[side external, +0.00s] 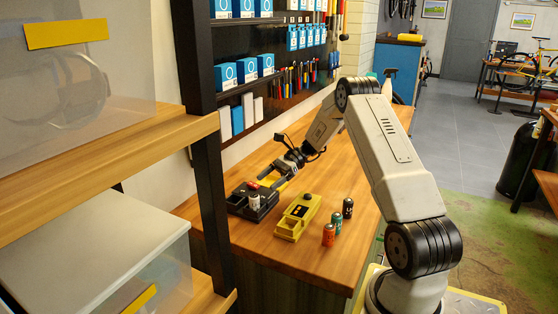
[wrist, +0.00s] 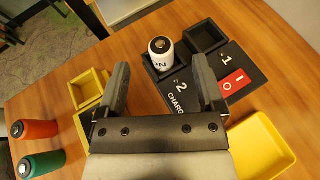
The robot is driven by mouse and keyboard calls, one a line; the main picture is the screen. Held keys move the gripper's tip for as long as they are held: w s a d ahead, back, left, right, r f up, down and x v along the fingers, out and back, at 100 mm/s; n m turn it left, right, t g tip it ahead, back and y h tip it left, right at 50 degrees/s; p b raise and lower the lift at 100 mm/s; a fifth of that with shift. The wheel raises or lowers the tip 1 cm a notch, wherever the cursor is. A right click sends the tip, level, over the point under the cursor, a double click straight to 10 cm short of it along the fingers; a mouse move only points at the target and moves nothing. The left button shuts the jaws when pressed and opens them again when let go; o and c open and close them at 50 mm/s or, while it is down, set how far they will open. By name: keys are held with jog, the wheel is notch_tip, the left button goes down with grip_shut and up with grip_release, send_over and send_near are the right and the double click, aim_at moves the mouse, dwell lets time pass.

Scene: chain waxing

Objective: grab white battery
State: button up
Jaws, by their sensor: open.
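The white battery (wrist: 161,50) stands upright in a slot of the black charger (wrist: 188,72) in the wrist view. It also shows in the side view (side external: 254,201) at the front of the charger (side external: 243,209). My gripper (wrist: 160,72) is open and empty in the wrist view, its two fingers apart. The battery shows beyond the fingertips, between them in the picture, with a gap to each finger. In the side view my gripper (side external: 275,178) is above the charger's back part; its fingertips are too small to make out.
A yellow device (side external: 298,217) with an empty compartment sits right of the charger. A yellow tray (wrist: 262,150) lies by the charger.

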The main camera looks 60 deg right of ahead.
aim_at(250, 200)
jog(key=shift+f, duration=0.9)
jog(key=shift+x, duration=3.9)
jog(key=shift+r, duration=0.1)
grip_shut()
